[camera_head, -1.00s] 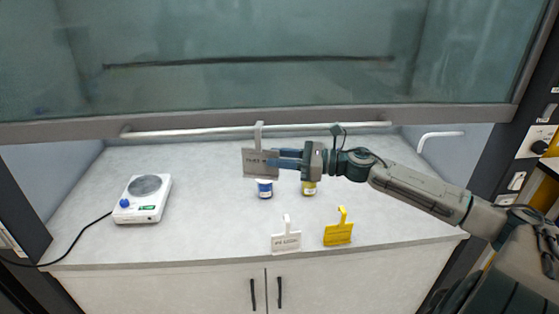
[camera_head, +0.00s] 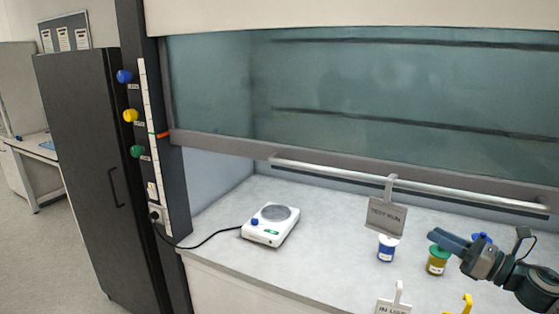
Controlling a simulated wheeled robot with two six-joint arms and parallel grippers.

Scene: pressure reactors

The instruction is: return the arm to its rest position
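My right gripper (camera_head: 452,237) is at the right of the head view, above the worktop. Its two blue fingers look spread with nothing between them, and it is clear of the signs. Its arm runs out of the picture at the right edge. A grey "TEST RUN" sign (camera_head: 385,216) hangs by its hook from the white rail (camera_head: 330,173), left of the gripper. My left gripper is not in view.
A jar with a blue label (camera_head: 386,250) stands below the sign. A yellow jar (camera_head: 437,262) stands close beside the gripper. A white "IN USE" sign (camera_head: 391,306) and a yellow sign (camera_head: 459,306) are at the bottom edge. A white hotplate (camera_head: 270,225) stands left.

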